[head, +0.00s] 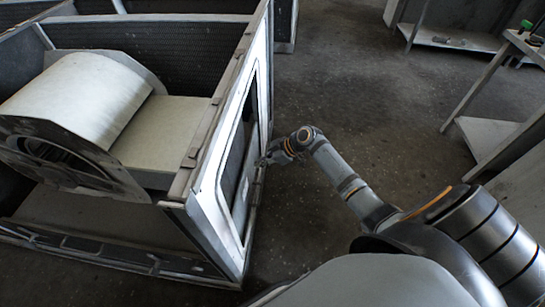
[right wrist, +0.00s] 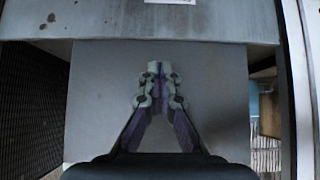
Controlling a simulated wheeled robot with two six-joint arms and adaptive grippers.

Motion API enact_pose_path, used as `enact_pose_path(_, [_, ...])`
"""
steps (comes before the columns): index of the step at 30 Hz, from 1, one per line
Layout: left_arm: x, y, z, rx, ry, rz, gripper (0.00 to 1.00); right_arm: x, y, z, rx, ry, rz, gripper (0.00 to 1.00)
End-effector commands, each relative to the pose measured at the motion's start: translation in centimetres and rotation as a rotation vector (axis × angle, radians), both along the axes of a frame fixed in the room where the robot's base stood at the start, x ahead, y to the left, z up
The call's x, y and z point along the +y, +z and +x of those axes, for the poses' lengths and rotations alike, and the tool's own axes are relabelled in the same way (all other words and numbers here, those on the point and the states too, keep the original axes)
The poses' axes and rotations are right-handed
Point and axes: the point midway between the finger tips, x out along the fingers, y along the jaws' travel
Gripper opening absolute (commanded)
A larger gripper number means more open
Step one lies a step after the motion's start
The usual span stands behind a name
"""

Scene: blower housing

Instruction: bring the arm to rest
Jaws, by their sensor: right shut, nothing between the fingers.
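My right arm reaches from the lower right of the head view towards the side of the blower housing (head: 205,190). My right gripper (head: 263,161) is at the housing's right side, close to the framed opening in that panel; I cannot tell whether it touches. In the right wrist view the two fingertips (right wrist: 158,72) meet, shut and empty, in front of a plain grey surface (right wrist: 95,90). My left gripper is not in view.
The housing holds a pale curved blower scroll (head: 85,95) with a round inlet. Metal shelving (head: 485,135) stands at the right, with a green-topped item (head: 526,25) on it. Dark floor (head: 350,85) between housing and shelving is clear.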

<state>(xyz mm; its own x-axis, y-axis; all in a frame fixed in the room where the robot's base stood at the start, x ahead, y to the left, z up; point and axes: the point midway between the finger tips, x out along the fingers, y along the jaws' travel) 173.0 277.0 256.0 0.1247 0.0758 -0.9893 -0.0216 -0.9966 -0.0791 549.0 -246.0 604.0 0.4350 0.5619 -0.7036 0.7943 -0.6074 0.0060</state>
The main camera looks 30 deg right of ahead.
Motion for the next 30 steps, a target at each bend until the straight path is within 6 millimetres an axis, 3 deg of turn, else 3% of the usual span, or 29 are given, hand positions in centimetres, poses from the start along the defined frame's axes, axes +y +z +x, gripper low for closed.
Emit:
enact_pose_path(6, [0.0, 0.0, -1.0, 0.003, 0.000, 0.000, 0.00, 0.2, 0.9, 0.1, -0.003, -0.001, 0.000, 0.00])
enact_pose_path(17, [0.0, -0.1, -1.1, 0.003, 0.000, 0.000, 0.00, 0.1, 0.4, 0.0, 0.005, -0.011, -0.001, 0.00])
enact_pose_path(20, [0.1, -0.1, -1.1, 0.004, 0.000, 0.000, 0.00, -0.6, -2.7, -1.1, 0.069, -0.088, -0.015, 0.00])
enact_pose_path(23, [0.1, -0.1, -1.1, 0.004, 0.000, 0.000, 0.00, -2.1, -9.2, -4.0, 0.192, -0.251, -0.055, 0.00])
enact_pose_path(27, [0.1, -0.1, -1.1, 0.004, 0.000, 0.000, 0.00, -4.2, -19.3, -11.4, 0.364, -0.507, -0.152, 0.00])
enact_pose_path(30, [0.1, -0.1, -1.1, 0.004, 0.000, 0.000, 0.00, -5.1, -24.9, -17.6, 0.448, -0.649, -0.221, 0.00])
